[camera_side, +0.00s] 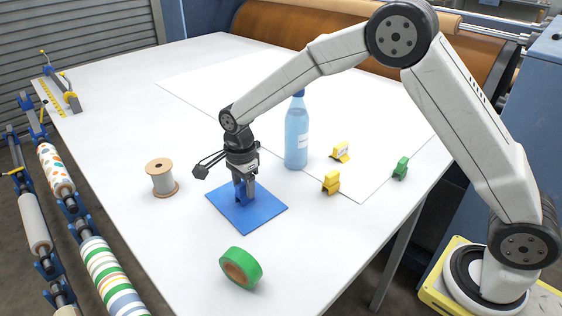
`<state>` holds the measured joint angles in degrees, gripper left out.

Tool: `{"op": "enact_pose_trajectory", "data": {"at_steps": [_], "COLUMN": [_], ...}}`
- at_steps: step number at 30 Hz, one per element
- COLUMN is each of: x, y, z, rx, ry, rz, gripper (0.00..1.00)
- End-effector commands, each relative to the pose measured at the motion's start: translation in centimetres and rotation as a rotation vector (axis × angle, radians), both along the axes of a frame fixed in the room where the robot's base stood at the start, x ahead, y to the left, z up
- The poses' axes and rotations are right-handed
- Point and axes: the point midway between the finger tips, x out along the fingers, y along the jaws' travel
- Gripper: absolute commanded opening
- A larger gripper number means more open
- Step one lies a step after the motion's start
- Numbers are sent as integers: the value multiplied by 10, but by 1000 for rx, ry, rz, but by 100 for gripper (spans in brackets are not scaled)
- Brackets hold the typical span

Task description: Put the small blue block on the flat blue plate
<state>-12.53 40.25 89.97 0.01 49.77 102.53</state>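The flat blue plate (257,216) lies on the white table, left of the middle of the picture. My gripper (244,194) points straight down over the back part of the plate. The small blue block (239,191) is between its fingers, partly hidden by them. The gripper looks shut on the block. The block is at or very close to the plate's surface; blue against blue, I cannot tell whether they touch.
A blue bottle (296,135) stands right behind the plate. A wooden spool (161,178) is to the left, a green tape roll (241,267) in front. The table's front left is clear.

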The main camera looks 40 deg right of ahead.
Motion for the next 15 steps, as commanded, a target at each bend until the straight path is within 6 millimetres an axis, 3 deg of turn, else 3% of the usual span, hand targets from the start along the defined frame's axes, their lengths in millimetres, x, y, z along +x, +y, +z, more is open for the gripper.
{"op": "enact_pose_trajectory", "data": {"at_steps": [15], "x": [0], "y": [0], "z": [7], "rx": [0], "ry": [-1], "rz": [0], "gripper": [60]}}
